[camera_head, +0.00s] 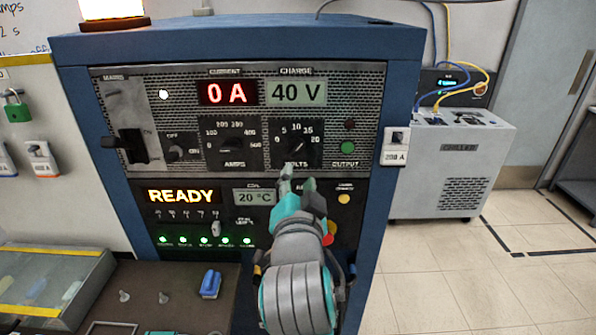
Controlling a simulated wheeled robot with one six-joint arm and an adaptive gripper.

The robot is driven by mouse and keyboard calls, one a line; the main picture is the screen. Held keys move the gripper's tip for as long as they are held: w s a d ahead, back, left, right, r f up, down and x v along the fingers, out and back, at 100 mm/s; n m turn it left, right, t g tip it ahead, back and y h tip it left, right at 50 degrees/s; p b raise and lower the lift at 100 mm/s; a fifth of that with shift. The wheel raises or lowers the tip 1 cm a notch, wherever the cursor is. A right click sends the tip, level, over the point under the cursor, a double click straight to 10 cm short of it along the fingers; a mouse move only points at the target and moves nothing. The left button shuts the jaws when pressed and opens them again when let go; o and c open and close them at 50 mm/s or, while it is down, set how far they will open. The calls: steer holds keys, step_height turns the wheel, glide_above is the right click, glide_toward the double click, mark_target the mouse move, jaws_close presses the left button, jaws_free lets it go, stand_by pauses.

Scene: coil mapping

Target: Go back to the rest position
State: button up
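The blue power supply cabinet (403,100) stands in front of me. Its red current display (227,93) reads 0 A and its charge display (296,93) reads 40 V. A lit sign (183,196) reads READY. My gripper (298,180) is raised in front of the panel, just below the volts knob (296,146). Its two fingertips look a little apart, with nothing seen between them. I cannot tell whether they touch the panel. My gripper and arm hide part of the lower panel, including most of a red and yellow button (328,233).
A grey chiller (455,170) with blue and yellow cables stands at the right. A dark bench (150,285) at lower left holds a blue object (211,284) and small parts beside a clear-lidded case (50,280). The tiled floor at right is free.

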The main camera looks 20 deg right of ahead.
steer(key=shift+s, duration=0.2)
stand_by(0.3)
steer(key=s+f+n+y, duration=0.25)
steer(key=s+f, duration=0.25)
steer(key=f, duration=0.4)
steer(key=s+d+f+n+y, duration=0.1)
steer(key=s+f+n, duration=0.3)
steer(key=f, duration=0.5)
steer(key=s+f+n+y, duration=0.25)
steer(key=s+f, duration=0.25)
steer(key=f, duration=0.3)
steer(key=s+d+f+n+g, duration=0.1)
steer(key=s+f, duration=0.2)
steer(key=s, duration=1.1)
steer(key=s+d+f+g, duration=0.1)
steer(key=s+f, duration=0.2)
steer(key=s, duration=1.1)
steer(key=shift+d+f+n, duration=0.15)
steer(key=shift+d+n, duration=0.05)
steer(key=shift+n, duration=0.2)
steer(key=shift+c, duration=0.2)
